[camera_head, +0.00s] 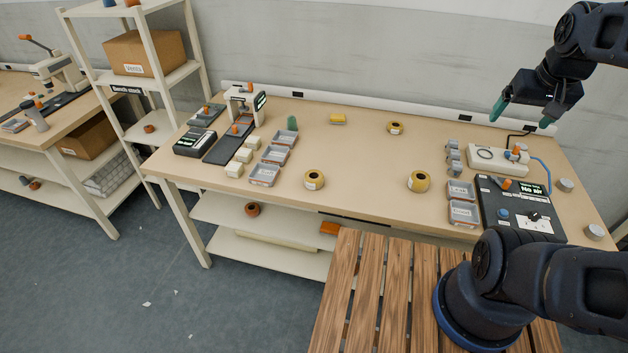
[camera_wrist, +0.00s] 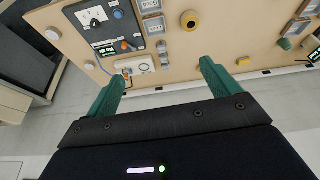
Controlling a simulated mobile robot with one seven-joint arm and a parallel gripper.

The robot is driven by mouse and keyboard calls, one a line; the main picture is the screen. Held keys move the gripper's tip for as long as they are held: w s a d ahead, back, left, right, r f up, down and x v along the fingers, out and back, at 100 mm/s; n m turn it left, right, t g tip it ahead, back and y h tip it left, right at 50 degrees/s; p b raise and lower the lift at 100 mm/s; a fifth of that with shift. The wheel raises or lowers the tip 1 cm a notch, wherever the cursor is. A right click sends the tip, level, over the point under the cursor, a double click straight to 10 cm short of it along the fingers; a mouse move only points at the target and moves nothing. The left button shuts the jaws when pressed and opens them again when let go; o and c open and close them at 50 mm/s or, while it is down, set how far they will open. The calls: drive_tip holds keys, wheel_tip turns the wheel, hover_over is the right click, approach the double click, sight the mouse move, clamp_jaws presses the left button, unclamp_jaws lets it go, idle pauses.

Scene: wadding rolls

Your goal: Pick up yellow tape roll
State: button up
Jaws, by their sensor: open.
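Yellow tape rolls stand on the workbench (camera_head: 365,150): one at front centre (camera_head: 314,188) and one at front right (camera_head: 418,187), beside grey trays. A smaller yellow-brown roll (camera_head: 396,132) lies farther back. The wrist view shows one yellow roll (camera_wrist: 188,27) near its top edge, above the right finger. My gripper (camera_head: 521,115) is raised above the bench's back right part, well away from the rolls. Its green fingers are spread and empty, also in the wrist view (camera_wrist: 164,74).
Grey trays (camera_head: 463,200) and a black control panel (camera_head: 520,212) occupy the bench's right side. More trays (camera_head: 264,183) and a label printer (camera_head: 243,101) stand left. A yellow block (camera_head: 338,118) lies at the back. The bench middle is largely clear. A slatted wooden surface (camera_head: 370,300) stands in front.

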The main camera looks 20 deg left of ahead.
drive_tip(key=w+a+f+n+g, duration=0.1)
drive_tip(key=w+a+f+n, duration=0.25)
drive_tip(key=w+a, duration=0.65)
drive_tip(key=n+g, duration=0.3)
drive_tip(key=n, duration=0.8)
hover_over(314, 175)
wheel_tip(314, 175, down, 25)
drive_tip(key=shift+s+a+f, duration=0.2)
drive_tip(key=shift+s+f, duration=0.1)
drive_tip(key=shift+s, duration=0.15)
wheel_tip(314, 175, down, 5)
drive_tip(key=shift+r, duration=0.1)
drive_tip(key=shift+w+d+f, duration=0.1)
drive_tip(key=shift+w+f, duration=0.05)
drive_tip(key=shift+f, duration=1.15)
drive_tip(key=shift+w+d+f, duration=0.1)
drive_tip(key=shift+w+f, duration=0.05)
drive_tip(key=shift+f, duration=1.15)
drive_tip(key=shift+c, duration=0.2)
